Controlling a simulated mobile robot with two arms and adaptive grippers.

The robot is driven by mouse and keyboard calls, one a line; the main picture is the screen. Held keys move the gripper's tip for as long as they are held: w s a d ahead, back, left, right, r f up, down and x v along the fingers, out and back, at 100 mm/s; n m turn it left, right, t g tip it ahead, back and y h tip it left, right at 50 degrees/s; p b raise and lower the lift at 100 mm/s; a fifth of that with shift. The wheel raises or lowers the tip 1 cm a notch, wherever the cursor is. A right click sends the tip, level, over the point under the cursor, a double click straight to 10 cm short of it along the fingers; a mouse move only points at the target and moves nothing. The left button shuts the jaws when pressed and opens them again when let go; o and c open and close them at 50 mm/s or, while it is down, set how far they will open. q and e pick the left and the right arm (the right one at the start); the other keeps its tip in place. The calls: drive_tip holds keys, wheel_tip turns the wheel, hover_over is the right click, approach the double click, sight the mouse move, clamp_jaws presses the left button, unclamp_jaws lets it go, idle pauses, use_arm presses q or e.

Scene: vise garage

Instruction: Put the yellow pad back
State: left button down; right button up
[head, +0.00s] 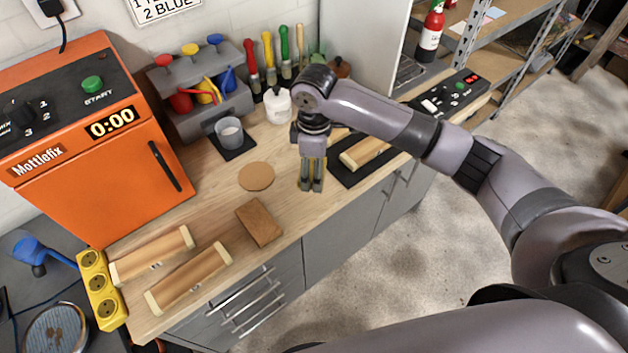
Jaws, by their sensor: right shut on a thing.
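My right gripper (312,188) points down over the front part of the wooden bench, to the right of the round cork disc (256,177). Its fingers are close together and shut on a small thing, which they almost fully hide. A little yellowish colour shows at the fingers, so it may be the yellow pad, but I cannot make out its shape. I cannot tell whether the fingertips touch the bench top. No other yellow pad is clear to see. My left gripper is not in view.
An orange machine (100,140) stands at the left. A yellow socket strip (101,288), two wooden blocks (152,255) (188,278) and a brown block (259,222) lie in front. A grey tool rack (205,118), a cup (229,132) and a white pot (277,105) stand behind. Another wooden block (364,152) lies right.

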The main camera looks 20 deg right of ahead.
wheel_tip(320, 180, down, 3)
drive_tip(key=shift+r, duration=0.1)
drive_tip(key=shift+f+p, duration=0.4)
drive_tip(key=shift+f, duration=1.6)
drive_tip(key=shift+f, duration=0.15)
drive_tip(key=o, duration=1)
wheel_tip(320, 180, up, 12)
drive_tip(key=shift+r+b, duration=0.2)
drive_tip(key=shift+b, duration=0.75)
